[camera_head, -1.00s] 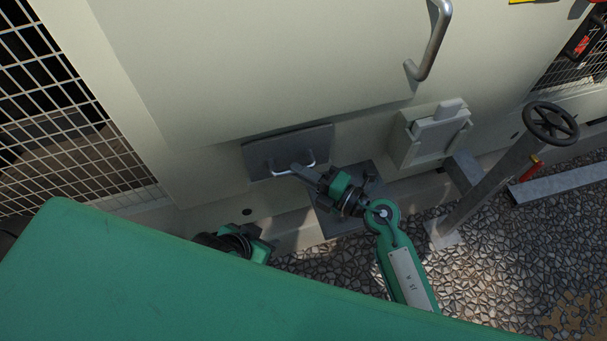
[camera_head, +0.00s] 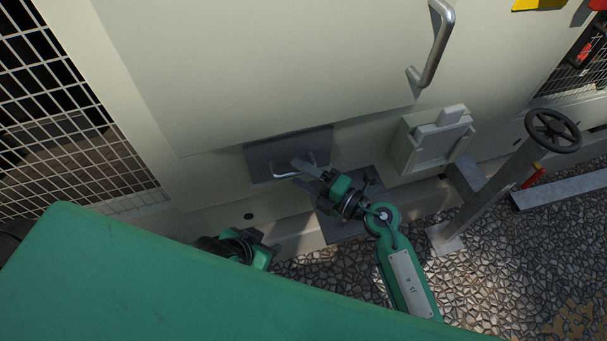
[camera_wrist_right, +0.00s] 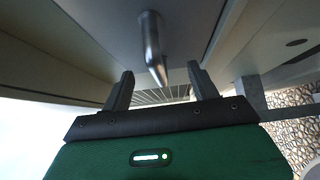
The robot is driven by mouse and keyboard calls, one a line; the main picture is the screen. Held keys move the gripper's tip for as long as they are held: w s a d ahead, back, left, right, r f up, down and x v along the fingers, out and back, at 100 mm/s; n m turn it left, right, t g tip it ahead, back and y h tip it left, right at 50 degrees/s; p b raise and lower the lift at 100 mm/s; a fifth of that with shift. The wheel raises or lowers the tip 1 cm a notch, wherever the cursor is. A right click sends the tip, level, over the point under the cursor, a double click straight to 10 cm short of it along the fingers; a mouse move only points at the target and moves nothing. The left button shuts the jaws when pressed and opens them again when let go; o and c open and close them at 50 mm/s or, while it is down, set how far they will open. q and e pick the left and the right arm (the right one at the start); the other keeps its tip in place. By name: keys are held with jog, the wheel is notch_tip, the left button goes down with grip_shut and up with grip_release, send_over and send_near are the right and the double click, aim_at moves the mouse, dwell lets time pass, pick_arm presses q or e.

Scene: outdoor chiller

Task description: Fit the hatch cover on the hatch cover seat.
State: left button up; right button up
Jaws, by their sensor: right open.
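The hatch cover (camera_head: 262,162) is a dark grey rectangular plate with a silver bar handle (camera_head: 284,176). It lies flat against the lower part of the pale wall panel, with its edges nearly level. The hatch cover seat is not visible as a separate part; I cannot tell how closely the cover sits on it. My right gripper (camera_head: 303,174) is open at the handle, its fingers apart. In the right wrist view the handle (camera_wrist_right: 153,50) stands between and beyond the open fingers (camera_wrist_right: 159,86). My left gripper (camera_head: 262,248) is low, partly hidden behind my green body.
A dark square plate (camera_head: 345,228) lies below my right gripper. A pale box-like fitting (camera_head: 434,143) is on the wall to the right. A post with a black handwheel (camera_head: 553,130) stands farther right. A large door handle (camera_head: 436,50) is above. Gravel covers the ground.

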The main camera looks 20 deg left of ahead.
jog(key=p+v, duration=0.1)
jog(key=v, duration=0.6)
dwell(0.3)
jog(key=shift+d, duration=0.1)
jog(key=v, duration=1.3)
jog(key=shift+d, duration=0.35)
jog(key=shift+s, duration=0.1)
